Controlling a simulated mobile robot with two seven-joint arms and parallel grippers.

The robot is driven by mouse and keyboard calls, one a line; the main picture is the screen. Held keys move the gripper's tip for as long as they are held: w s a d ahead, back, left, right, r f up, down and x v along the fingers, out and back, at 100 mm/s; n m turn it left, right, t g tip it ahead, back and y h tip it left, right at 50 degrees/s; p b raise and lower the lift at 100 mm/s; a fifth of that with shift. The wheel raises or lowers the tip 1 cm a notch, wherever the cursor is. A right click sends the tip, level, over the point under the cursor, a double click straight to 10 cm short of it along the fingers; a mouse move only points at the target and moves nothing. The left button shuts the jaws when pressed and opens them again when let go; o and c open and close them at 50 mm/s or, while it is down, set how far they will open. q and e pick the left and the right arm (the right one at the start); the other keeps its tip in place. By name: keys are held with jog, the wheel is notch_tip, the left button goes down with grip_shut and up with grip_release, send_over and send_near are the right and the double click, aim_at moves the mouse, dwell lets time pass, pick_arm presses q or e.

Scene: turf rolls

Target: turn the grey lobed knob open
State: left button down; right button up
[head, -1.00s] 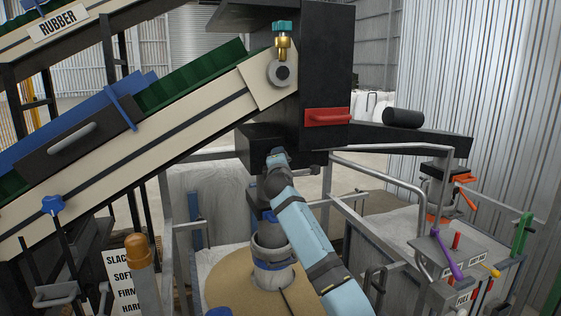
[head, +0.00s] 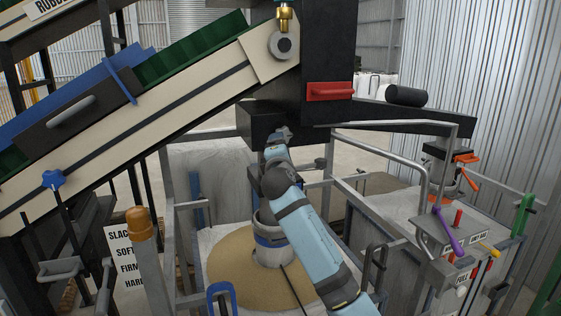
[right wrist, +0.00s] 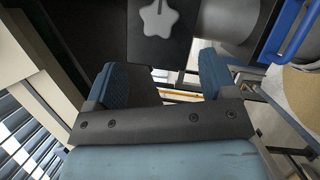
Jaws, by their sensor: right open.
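The grey lobed knob (right wrist: 158,18) is star-shaped and shows at the top of the right wrist view, on the face of a dark block (right wrist: 150,48). My right gripper (right wrist: 163,76) is open and empty, its two blue-padded fingers apart. The knob lies beyond the fingertips, roughly in line with the gap between them and not touched. In the head view my right gripper (head: 278,142) is small, just under the black housing (head: 262,118); I cannot clearly tell the knob there. My left gripper is not in view.
A red handle (head: 330,90) sits on the black column above. A grey pipe collar (head: 271,238) stands below my arm. Metal rails (head: 385,150) run to the right. A blue handle (head: 221,294) is at bottom, also at upper right in the wrist view (right wrist: 290,32).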

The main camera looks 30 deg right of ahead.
jog(key=v, duration=0.3)
jog(key=shift+s+a, duration=0.1)
jog(key=shift+s, duration=0.05)
dwell(0.4)
jog(key=s+a+f+m+y, duration=0.1)
jog(key=s+a+f+y, duration=0.25)
jog(key=f, duration=0.65)
jog(key=s+a+f+m+g+y+p, duration=0.1)
jog(key=s+a+f+y, duration=0.25)
jog(key=f, duration=0.65)
jog(key=s+a+f+y, duration=0.2)
jog(key=s+a+f, duration=0.2)
jog(key=f, duration=0.6)
jog(key=s+a+f+m+g+y, duration=0.1)
jog(key=s+a+f+m, duration=0.2)
jog(key=s, duration=0.6)
jog(key=s+a+f+m+g+y, duration=0.1)
jog(key=s+a+f+m+y, duration=0.1)
jog(key=s+f, duration=0.5)
jog(key=s+a+f+m+g+y+p, duration=0.1)
jog(key=s+a+f+m, duration=0.3)
jog(key=s, duration=0.6)
jog(key=shift+s+a+f+g+y, duration=0.4)
jog(key=shift+a+f+y, duration=0.2)
jog(key=shift+a+f, duration=0.4)
